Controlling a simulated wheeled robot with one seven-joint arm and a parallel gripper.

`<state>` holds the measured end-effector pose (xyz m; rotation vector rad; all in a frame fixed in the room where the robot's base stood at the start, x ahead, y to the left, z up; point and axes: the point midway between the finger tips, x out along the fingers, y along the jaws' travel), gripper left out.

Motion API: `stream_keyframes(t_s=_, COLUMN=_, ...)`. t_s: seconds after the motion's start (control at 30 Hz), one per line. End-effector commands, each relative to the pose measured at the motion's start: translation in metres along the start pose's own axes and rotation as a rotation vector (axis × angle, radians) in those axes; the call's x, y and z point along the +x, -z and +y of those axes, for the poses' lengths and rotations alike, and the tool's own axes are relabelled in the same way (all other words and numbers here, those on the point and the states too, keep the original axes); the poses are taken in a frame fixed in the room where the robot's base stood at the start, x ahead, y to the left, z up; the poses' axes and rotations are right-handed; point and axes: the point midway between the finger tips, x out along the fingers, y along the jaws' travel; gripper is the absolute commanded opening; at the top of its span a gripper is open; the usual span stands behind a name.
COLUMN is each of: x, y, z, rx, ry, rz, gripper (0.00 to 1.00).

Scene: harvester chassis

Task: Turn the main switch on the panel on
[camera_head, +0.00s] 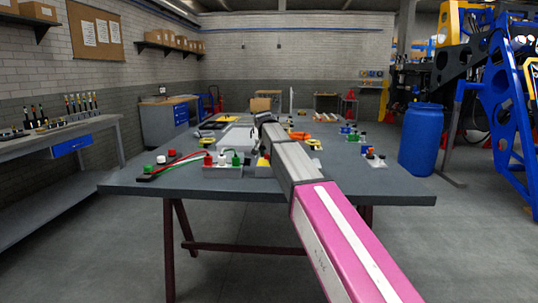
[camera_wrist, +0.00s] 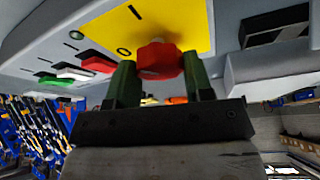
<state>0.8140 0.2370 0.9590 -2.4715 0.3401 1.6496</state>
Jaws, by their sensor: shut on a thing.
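The main switch is a red knob (camera_wrist: 158,60) on a yellow plate (camera_wrist: 185,22) of the grey panel (camera_wrist: 232,12), with "I" and "O" marks printed beside it. My gripper (camera_wrist: 160,75) has its two green fingers on either side of the knob and is shut on it. The fingers hide part of the knob, so its exact angle is hard to read. In the head view my arm reaches over the table and hides the gripper and the switch.
Red (camera_wrist: 98,63), white (camera_wrist: 74,73) and green (camera_wrist: 56,80) buttons sit on the panel close to the left finger. In the head view, the dark table (camera_head: 395,190) holds several small parts and cables. A blue barrel (camera_head: 420,140) stands on the floor to the right.

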Motion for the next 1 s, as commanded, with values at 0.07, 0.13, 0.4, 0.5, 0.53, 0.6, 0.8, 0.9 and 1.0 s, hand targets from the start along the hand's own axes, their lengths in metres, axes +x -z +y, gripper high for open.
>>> stream_keyframes(t_s=0.07, x=-0.0002, y=0.0008, z=-0.0012, rx=0.065, ry=-0.028, rz=-0.001, gripper=0.24)
stream_keyframes(t_s=0.13, x=-0.0002, y=0.0011, z=-0.0015, rx=0.125, ry=-0.053, rz=0.0, gripper=0.24)
stream_keyframes(t_s=0.4, x=-0.0003, y=0.0011, z=-0.0025, rx=0.329, ry=-0.136, rz=0.0, gripper=0.24)
stream_keyframes(t_s=0.5, x=-0.0003, y=0.0009, z=-0.0026, rx=0.387, ry=-0.16, rz=-0.001, gripper=0.24)
stream_keyframes(t_s=0.53, x=-0.0003, y=0.001, z=-0.0026, rx=0.402, ry=-0.166, rz=-0.001, gripper=0.24)
stream_keyframes(t_s=0.6, x=-0.0003, y=0.0011, z=-0.0025, rx=0.434, ry=-0.18, rz=0.0, gripper=0.24)
stream_keyframes(t_s=0.8, x=-0.0002, y=0.0008, z=-0.0023, rx=0.495, ry=-0.204, rz=-0.001, gripper=0.24)
stream_keyframes(t_s=0.9, x=-0.0002, y=0.0008, z=-0.0023, rx=0.511, ry=-0.21, rz=-0.001, gripper=0.24)
stream_keyframes(t_s=1.0, x=-0.0002, y=0.0006, z=-0.0022, rx=0.519, ry=-0.213, rz=-0.002, gripper=0.24)
